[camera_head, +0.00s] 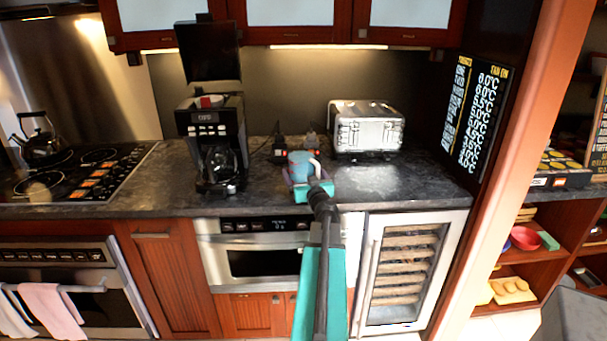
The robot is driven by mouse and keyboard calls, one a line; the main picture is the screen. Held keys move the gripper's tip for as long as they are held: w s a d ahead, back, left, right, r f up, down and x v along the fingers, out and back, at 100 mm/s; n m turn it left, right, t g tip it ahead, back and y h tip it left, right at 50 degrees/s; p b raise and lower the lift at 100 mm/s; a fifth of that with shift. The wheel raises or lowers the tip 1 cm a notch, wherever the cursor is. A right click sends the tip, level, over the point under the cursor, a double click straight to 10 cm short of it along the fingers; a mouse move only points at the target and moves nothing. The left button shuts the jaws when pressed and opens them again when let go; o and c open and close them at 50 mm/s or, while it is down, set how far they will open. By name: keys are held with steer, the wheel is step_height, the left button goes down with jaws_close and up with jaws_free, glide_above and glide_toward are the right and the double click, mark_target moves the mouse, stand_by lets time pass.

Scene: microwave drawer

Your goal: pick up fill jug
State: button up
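A small blue jug-like vessel (301,164) with a reddish upper part stands on the dark counter, between the coffee maker and the toaster. A pale curved part, perhaps its handle, shows at its right side. My gripper (308,184) is at the near side of this vessel, at counter height, and hides its lower part. The fingers overlap the vessel in this view. I cannot tell whether they are closed on it or only around it.
A black coffee maker (213,140) with its lid raised stands to the left. A silver toaster (366,130) stands close on the right. Small dark items (279,145) sit behind the vessel. A cooktop with a kettle (41,146) is at far left. Upper cabinets hang above.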

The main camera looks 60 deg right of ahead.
steer(key=shift+r, duration=0.1)
steer(key=c, duration=2)
steer(key=shift+r, duration=0.1)
